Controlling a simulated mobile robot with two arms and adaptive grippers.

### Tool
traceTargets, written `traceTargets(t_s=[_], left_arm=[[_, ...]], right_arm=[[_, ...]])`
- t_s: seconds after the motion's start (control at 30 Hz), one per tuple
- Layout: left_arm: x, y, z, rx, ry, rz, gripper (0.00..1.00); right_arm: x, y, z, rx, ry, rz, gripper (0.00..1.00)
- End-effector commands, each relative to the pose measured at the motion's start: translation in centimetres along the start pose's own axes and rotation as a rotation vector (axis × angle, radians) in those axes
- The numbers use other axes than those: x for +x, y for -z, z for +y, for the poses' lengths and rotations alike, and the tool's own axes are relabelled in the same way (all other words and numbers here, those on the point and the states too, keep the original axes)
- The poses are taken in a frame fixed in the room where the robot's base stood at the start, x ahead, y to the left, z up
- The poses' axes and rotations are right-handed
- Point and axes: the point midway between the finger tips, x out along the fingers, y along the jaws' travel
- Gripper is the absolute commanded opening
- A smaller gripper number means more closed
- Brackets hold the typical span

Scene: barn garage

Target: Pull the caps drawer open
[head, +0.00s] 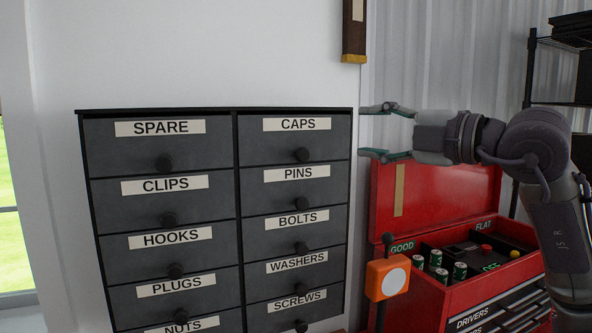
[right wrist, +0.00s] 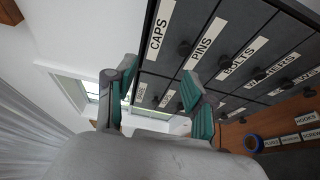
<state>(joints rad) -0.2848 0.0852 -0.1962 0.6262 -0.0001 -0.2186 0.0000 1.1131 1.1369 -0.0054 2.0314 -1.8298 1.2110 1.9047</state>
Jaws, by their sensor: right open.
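The caps drawer (head: 275,140) is at the top of the right column of a dark cabinet, shut, with a round dark knob (head: 301,155) below its white label. In the right wrist view the CAPS label (right wrist: 160,30) and the caps knob (right wrist: 184,47) show beyond the fingers. My right gripper (head: 388,131) is open and empty, to the right of the cabinet, with its fingers pointing left toward the caps drawer. It also shows in the right wrist view (right wrist: 155,98). It is apart from the knob. My left gripper is not in view.
The pins drawer (head: 275,182) is directly below, and the spare drawer (head: 130,146) is to the left; all visible drawers look shut. A red toolbox (head: 430,190) with its lid up stands below my right arm, with an orange box (head: 376,279) beside it.

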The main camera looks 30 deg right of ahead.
Motion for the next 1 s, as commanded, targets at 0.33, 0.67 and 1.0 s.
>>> traceTargets(t_s=[0.33,0.67,1.0], left_arm=[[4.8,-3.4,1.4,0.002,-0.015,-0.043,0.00],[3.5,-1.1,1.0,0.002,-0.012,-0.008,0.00],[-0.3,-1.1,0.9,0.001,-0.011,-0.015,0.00]], right_arm=[[0.0,0.0,-5.0,0.000,0.000,0.001,0.54],[2.7,0.1,-4.9,0.002,0.002,0.004,0.54],[9.8,0.1,-4.7,0.003,0.002,0.004,0.54]])
